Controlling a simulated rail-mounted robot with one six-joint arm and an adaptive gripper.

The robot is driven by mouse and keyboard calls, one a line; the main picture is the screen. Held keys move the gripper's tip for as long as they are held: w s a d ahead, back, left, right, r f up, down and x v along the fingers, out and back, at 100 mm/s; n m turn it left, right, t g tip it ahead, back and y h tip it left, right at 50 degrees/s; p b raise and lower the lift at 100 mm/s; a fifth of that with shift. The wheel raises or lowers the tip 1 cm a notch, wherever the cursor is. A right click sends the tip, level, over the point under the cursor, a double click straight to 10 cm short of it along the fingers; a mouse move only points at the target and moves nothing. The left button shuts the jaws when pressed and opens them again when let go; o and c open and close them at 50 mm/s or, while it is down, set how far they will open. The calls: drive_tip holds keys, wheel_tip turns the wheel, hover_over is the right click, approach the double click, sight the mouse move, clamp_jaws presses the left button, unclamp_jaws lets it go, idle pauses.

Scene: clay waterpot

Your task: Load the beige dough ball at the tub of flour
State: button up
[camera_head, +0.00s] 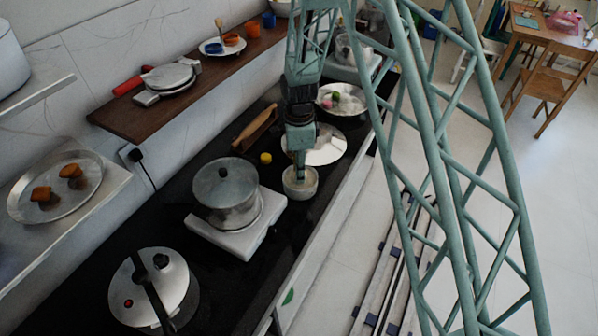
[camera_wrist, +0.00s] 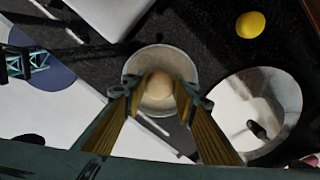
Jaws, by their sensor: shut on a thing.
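The beige dough ball (camera_wrist: 158,84) is between the two finger tips of my gripper (camera_wrist: 158,92) in the wrist view. My gripper is shut on it. The tub of flour (camera_wrist: 186,62) is a round pale tub right behind the ball in that view. In the head view the tub (camera_head: 300,191) stands at the front edge of the black counter, and my gripper (camera_head: 299,172) points straight down over its mouth. The ball is hidden in the head view. I cannot tell whether the ball touches the flour.
A shiny round plate (camera_head: 325,148) lies just beyond the tub. A small yellow thing (camera_head: 266,158) and a wooden holder (camera_head: 254,128) are behind it. A lidded pot (camera_head: 226,190) on a white stove (camera_head: 246,232) stands left of the tub. A plate with colored balls (camera_head: 341,98) is farther back.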

drive_tip(key=shift+f+b, duration=0.5)
drive_tip(key=shift+f, duration=0.05)
idle(3.0)
drive_tip(key=shift+r, duration=0.1)
drive_tip(key=shift+r+p, duration=1.25)
drive_tip(key=shift+r, duration=2.2)
drive_tip(key=shift+d+f+n+b, duration=0.25)
drive_tip(key=shift+d+n, duration=0.05)
drive_tip(key=shift+d, duration=0.2)
drive_tip(key=shift+d+f+n+b, duration=0.2)
drive_tip(key=shift+d+n, duration=0.1)
drive_tip(key=shift+d, duration=0.15)
drive_tip(key=s+d+f+n+b, duration=0.1)
drive_tip(key=d+f+n+b, duration=0.2)
drive_tip(key=d+n, duration=0.4)
drive_tip(key=s+d+f+n+b, duration=0.1)
drive_tip(key=d+f+n+b, duration=0.3)
drive_tip(key=d+n, duration=0.4)
drive_tip(key=shift+s+d+f, duration=0.35)
drive_tip(key=shift+d+f, duration=0.1)
drive_tip(key=shift+d, duration=1.7)
